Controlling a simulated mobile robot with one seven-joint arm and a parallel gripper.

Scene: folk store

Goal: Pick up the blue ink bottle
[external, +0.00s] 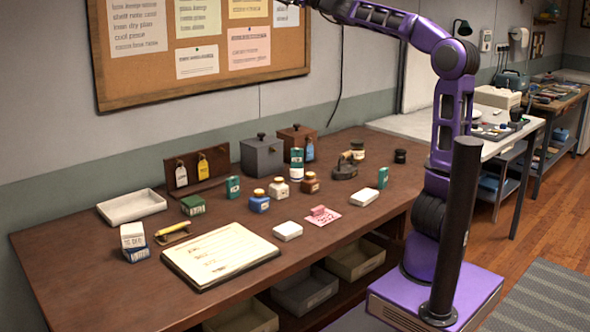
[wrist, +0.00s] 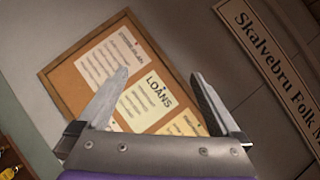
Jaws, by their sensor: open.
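The blue ink bottle (external: 259,202) stands upright on the brown wooden table, with a yellowish cap and a pale label. It is left of a white bottle (external: 279,188) and behind the open ledger. In the external view my arm reaches up and left, and its end runs out at the top edge, so the gripper is out of that view. In the wrist view my gripper (wrist: 160,100) is open and empty, its two fingers wide apart. It faces the wall and a cork board (wrist: 60,80), well away from the bottle. The bottle is not in the wrist view.
A grey lidded box (external: 262,156) and a tag stand (external: 195,168) are behind. Bare table shows between items.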

